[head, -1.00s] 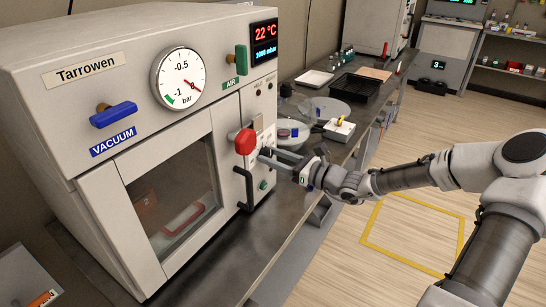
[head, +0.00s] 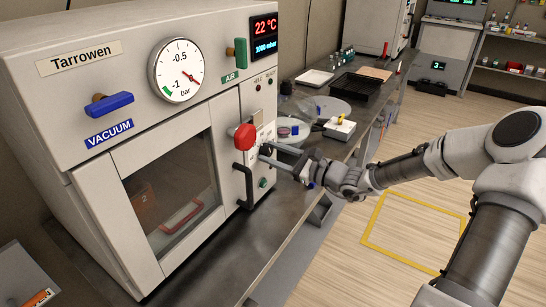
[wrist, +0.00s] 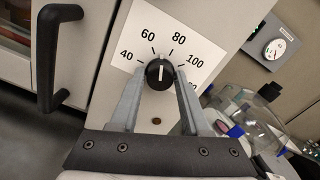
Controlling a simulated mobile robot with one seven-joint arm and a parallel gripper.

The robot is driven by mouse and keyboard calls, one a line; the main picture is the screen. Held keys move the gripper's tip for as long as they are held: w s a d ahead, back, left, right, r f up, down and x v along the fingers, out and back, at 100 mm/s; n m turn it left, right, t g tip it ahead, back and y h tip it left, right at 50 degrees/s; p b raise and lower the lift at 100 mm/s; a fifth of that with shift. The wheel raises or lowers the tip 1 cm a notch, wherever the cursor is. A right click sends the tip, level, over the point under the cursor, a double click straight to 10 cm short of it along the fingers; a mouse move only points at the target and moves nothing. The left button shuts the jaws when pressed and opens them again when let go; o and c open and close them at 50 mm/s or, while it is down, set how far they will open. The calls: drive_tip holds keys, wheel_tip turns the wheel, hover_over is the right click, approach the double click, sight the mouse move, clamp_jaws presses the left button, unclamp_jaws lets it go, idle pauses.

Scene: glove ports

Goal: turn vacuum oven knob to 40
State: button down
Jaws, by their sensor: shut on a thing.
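The vacuum oven (head: 150,240) stands at the left in the head view, with a glass door and a red display reading 22 °C. Its black dial knob (wrist: 160,74) shows in the wrist view on a white scale plate (wrist: 192,38) marked 40, 60, 80, 100 and a partly hidden number. The knob's white pointer line faces up in that view, between the 60 and 80 marks. My gripper (wrist: 159,78) has one finger on each side of the knob and is shut on it. In the head view my gripper (head: 268,155) reaches the panel, and its fingers largely hide the knob.
A red knob (head: 244,137) and the black door handle (head: 243,187) are close left of my gripper. The handle also shows in the wrist view (wrist: 47,60). A glass vessel (wrist: 245,115) and bench items lie to the right. The bench front is clear.

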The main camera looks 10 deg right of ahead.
drive_tip(key=n+b, duration=0.1)
drive_tip(key=n, duration=0.1)
drive_tip(key=n+b, duration=0.1)
drive_tip(key=shift+f+n+b, duration=0.2)
drive_tip(key=shift+n+b, duration=0.2)
drive_tip(key=n+b, duration=0.3)
drive_tip(key=b, duration=0.1)
drive_tip(key=shift+f+n, duration=0.1)
drive_tip(key=shift+n, duration=0.2)
drive_tip(key=n+b, duration=0.4)
drive_tip(key=b, duration=0.2)
drive_tip(key=shift+n+b, duration=0.3)
drive_tip(key=shift+d+r+n+b, duration=0.1)
drive_tip(key=shift+r+n+b, duration=0.2)
drive_tip(key=shift+n+b, duration=0.55)
drive_tip(key=shift+r, duration=0.1)
drive_tip(key=shift+c, duration=1.9)
unclamp_jaws()
drive_tip(key=p+v, duration=0.3)
drive_tip(key=v, duration=1.4)
